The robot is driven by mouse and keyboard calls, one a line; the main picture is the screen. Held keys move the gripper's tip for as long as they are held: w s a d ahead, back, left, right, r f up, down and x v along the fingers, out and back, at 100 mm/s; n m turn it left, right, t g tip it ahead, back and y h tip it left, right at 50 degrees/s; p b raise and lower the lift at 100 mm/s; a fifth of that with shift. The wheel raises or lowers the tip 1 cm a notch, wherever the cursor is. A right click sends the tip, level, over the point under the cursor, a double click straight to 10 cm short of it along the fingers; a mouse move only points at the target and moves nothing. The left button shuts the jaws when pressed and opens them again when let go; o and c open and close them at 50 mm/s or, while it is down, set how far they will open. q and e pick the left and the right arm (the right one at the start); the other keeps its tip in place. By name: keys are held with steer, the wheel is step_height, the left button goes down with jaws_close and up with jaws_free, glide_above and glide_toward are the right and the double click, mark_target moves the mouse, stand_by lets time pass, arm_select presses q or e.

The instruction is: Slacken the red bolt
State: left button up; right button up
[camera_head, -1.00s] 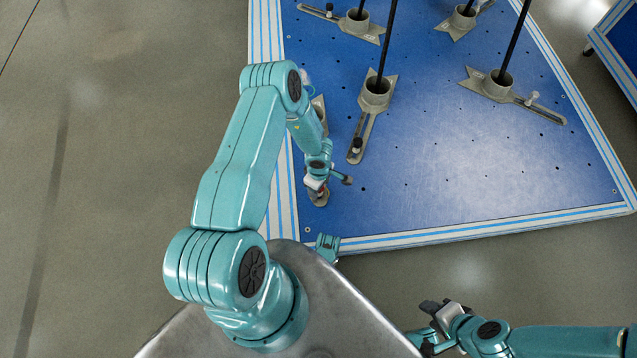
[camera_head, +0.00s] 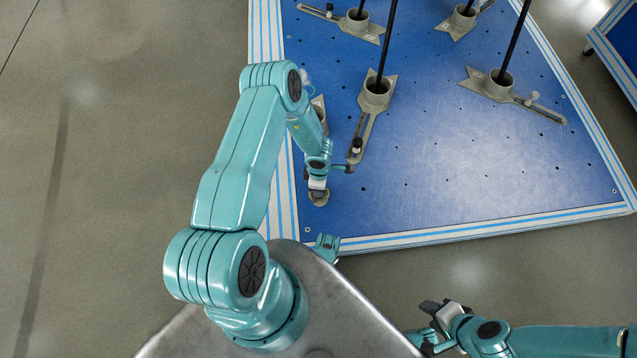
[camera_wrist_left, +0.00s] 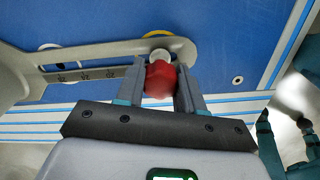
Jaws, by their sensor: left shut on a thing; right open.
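The red bolt (camera_wrist_left: 160,78) shows in the left wrist view, between the two fingers of my left gripper (camera_wrist_left: 160,88). The fingers are shut on it. The bolt sits at the end of a slotted grey clamp arm (camera_wrist_left: 95,58), with a pale round part just behind it. In the head view my left gripper (camera_head: 317,188) is over the near end of that clamp, near the platform's left edge, and hides the bolt. My right gripper (camera_head: 432,320) is open and empty, off the platform at the lower right.
The blue platform (camera_head: 480,185) has several small holes and a striped border. Other grey clamp bases (camera_head: 376,95) with black rods stand on it, one close to the right of my left gripper. The platform's near right part is clear. Another blue platform (camera_head: 622,45) is at the top right.

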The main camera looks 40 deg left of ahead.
arm_select(q)
steer(key=n, duration=0.3)
steer(key=shift+n, duration=2.1)
steer(key=n, duration=0.4)
steer(key=o, duration=1)
steer(key=shift+o, duration=0.2)
